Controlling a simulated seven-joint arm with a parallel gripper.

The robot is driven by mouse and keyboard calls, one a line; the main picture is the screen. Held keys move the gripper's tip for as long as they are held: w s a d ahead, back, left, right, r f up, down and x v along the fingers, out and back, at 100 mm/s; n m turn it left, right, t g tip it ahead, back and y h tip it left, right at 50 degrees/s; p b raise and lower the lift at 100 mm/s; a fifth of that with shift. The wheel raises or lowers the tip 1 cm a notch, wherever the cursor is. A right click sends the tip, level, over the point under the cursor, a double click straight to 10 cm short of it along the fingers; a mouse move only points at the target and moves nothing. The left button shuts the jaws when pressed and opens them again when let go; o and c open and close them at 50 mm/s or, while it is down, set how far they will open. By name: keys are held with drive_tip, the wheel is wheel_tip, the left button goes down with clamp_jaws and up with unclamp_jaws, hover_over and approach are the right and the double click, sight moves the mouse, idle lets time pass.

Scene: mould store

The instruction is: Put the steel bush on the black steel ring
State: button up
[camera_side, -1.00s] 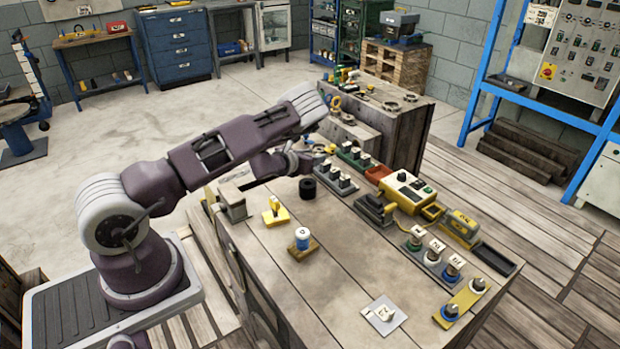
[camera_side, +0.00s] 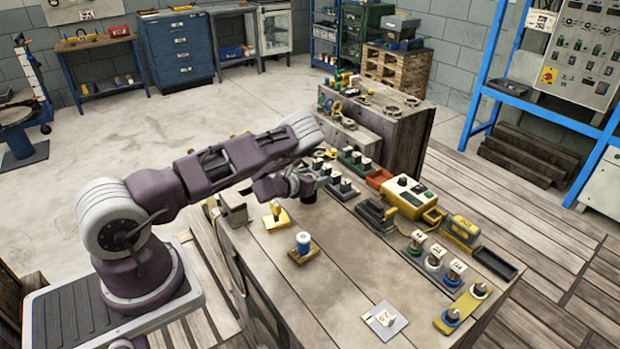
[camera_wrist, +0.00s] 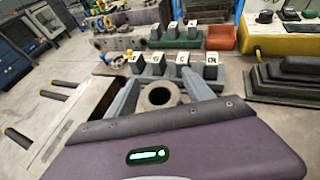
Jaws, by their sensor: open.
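A dark hollow cylinder with a thick wall and a round hole stands on the bench. It shows in the wrist view (camera_wrist: 175,98) and, mostly hidden by my gripper, in the side view (camera_side: 309,198). I cannot tell for certain whether it is the steel bush or the black steel ring, and no second such piece is clear. My gripper (camera_wrist: 161,82) is open, with one grey finger on each side of the cylinder. Contact with it does not show. In the side view my gripper (camera_side: 300,187) is low over the bench's far left part.
Grey holders with labelled pieces (camera_wrist: 182,72) stand just beyond the fingers. A stepped dark block (camera_side: 376,212) and a yellow control box (camera_side: 408,196) are to the right. A blue-and-white spool (camera_side: 303,242) stands on a wooden block nearer. The bench middle is clear.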

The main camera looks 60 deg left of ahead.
drive_tip(key=v, duration=1.1)
drive_tip(key=w+d+r+n+g+y, duration=0.1)
drive_tip(key=d+r+n+g, duration=0.1)
drive_tip(key=r+n, duration=0.55)
drive_tip(key=w+d+r+n+g, duration=0.1)
drive_tip(key=d+r+n, duration=0.1)
drive_tip(key=r+n, duration=0.55)
drive_tip(key=s+d+r+n+g+h, duration=0.1)
drive_tip(key=s+d+r+n+h, duration=0.1)
drive_tip(key=s+d+r+n, duration=0.4)
drive_tip(key=s+d+r+n+g+h, duration=0.1)
drive_tip(key=s+d+r+n, duration=0.3)
drive_tip(key=s+d, duration=0.4)
drive_tip(key=s+d+r+n+g+h, duration=0.2)
drive_tip(key=s+d+r+n, duration=0.3)
drive_tip(key=s, duration=1)
drive_tip(key=d+n+h, duration=0.1)
drive_tip(key=d, duration=0.2)
drive_tip(key=shift+d+r+n, duration=0.2)
drive_tip(key=shift+d+n, duration=0.1)
drive_tip(key=shift+d, duration=0.1)
drive_tip(key=shift+s, duration=0.1)
